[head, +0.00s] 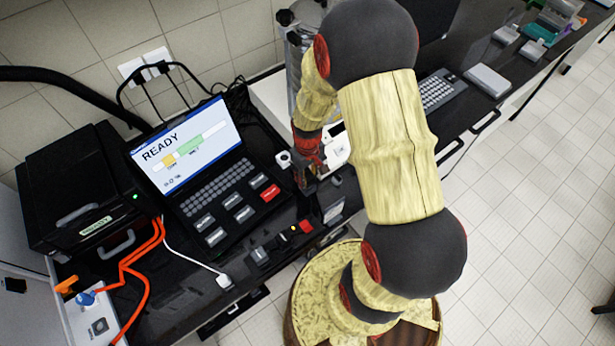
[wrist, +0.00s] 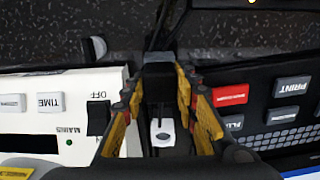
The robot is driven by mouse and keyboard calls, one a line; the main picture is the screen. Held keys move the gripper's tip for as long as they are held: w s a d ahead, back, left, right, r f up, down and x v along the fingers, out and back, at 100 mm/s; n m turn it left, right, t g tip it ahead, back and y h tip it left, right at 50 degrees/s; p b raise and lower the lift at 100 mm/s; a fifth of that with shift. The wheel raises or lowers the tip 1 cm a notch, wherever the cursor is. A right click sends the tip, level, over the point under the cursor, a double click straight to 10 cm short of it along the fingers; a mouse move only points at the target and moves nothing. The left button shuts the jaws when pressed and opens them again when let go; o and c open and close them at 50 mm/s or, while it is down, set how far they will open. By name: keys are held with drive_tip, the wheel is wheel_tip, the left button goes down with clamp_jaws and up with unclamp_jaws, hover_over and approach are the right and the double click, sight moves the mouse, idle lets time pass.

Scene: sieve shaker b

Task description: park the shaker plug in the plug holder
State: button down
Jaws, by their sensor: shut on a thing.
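My gripper (head: 308,170) points down in the gap between the shaker's white base and the console. In the wrist view its yellow fingers (wrist: 160,84) are shut on a dark block, which looks like the shaker plug (wrist: 158,70), with a black cable running up from it. The white shaker base (wrist: 60,118), with TIME and MAINS switches, is left of the fingers. A small white piece with a grey oval (wrist: 162,132) shows between the fingers; I cannot tell whether it is the plug holder. In the head view my arm and gripper hide the plug.
The laptop-like console (head: 215,185) shows READY. A black box (head: 85,190) stands left of it. A white socket strip (head: 95,325) with blue and orange plugs is at lower left. A white plug (head: 224,281) lies on the black bench, near small dark blocks (head: 262,256).

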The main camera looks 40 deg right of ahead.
sight(308, 176)
drive_tip(key=shift+f+b, duration=0.4)
drive_tip(key=shift+f, duration=0.1)
idle(0.3)
drive_tip(key=c, duration=1.4)
unclamp_jaws()
drive_tip(key=shift+o, duration=0.5)
wheel_tip(308, 176, up, 12)
drive_tip(key=shift+r, duration=0.1)
